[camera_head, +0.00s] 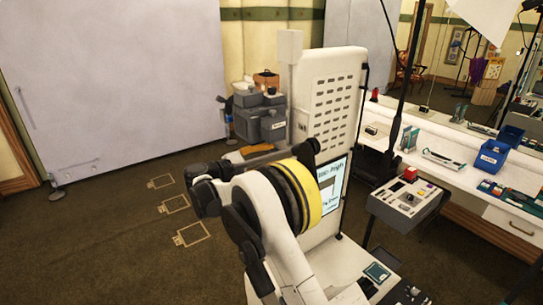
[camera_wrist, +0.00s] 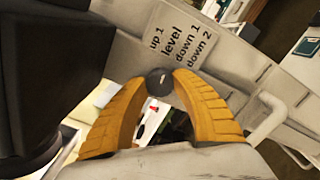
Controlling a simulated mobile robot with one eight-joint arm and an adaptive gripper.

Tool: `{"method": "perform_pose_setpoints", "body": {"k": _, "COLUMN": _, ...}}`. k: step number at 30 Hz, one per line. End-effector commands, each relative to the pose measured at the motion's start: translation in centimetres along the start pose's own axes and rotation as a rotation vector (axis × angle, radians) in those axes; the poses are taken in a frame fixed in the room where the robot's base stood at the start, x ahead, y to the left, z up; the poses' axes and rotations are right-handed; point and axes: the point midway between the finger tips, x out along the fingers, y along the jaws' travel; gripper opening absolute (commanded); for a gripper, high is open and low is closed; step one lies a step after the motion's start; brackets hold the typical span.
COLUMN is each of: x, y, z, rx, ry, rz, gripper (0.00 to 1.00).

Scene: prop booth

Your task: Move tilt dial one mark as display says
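The tilt dial (camera_wrist: 160,82) is a small dark round knob with a light pointer mark, on a pale panel in the wrist view. A label (camera_wrist: 182,36) beside it reads "up 1", "level", "down 1", "down 2". My gripper (camera_wrist: 161,84) has its two orange fingers on either side of the dial, with the tips appearing to touch its edges. Which label line the pointer matches is too small to tell. The display (camera_head: 332,186) is a lit screen on the white stand in the head view. My arm covers part of it, and its text is not fully readable.
A white perforated panel (camera_head: 331,95) rises behind my arm. Grey cases (camera_head: 262,122) stand beyond it. A control box (camera_head: 407,200) with a red button is at the right, before a counter (camera_head: 440,140) with blue bins. Open carpet with floor marks (camera_head: 175,204) lies left.

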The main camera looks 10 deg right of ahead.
Motion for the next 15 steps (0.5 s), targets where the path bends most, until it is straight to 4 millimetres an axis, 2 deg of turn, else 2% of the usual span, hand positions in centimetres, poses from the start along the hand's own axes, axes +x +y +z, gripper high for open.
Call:
{"method": "perform_pose_setpoints", "body": {"k": 1, "x": -0.01, "y": 0.0, "z": 0.0, "rx": 0.0, "ry": 0.0, "rz": 0.0, "gripper": 0.11}}
{"method": "perform_pose_setpoints", "body": {"k": 2, "x": -0.02, "y": 0.01, "z": 0.0, "rx": 0.0, "ry": 0.0, "rz": 0.0, "gripper": 0.02}}
{"method": "perform_pose_setpoints", "body": {"k": 3, "x": -0.02, "y": 0.01, "z": 0.0, "rx": 0.0, "ry": 0.0, "rz": 0.0, "gripper": 0.01}}
{"method": "perform_pose_setpoints", "body": {"k": 8, "x": -0.03, "y": -0.12, "z": -0.1, "rx": 0.044, "ry": 0.001, "rz": -0.001, "gripper": 0.0}}
{"method": "perform_pose_setpoints", "body": {"k": 15, "x": -0.03, "y": -0.19, "z": -0.15, "rx": 0.293, "ry": 0.007, "rz": -0.008, "gripper": 0.0}}
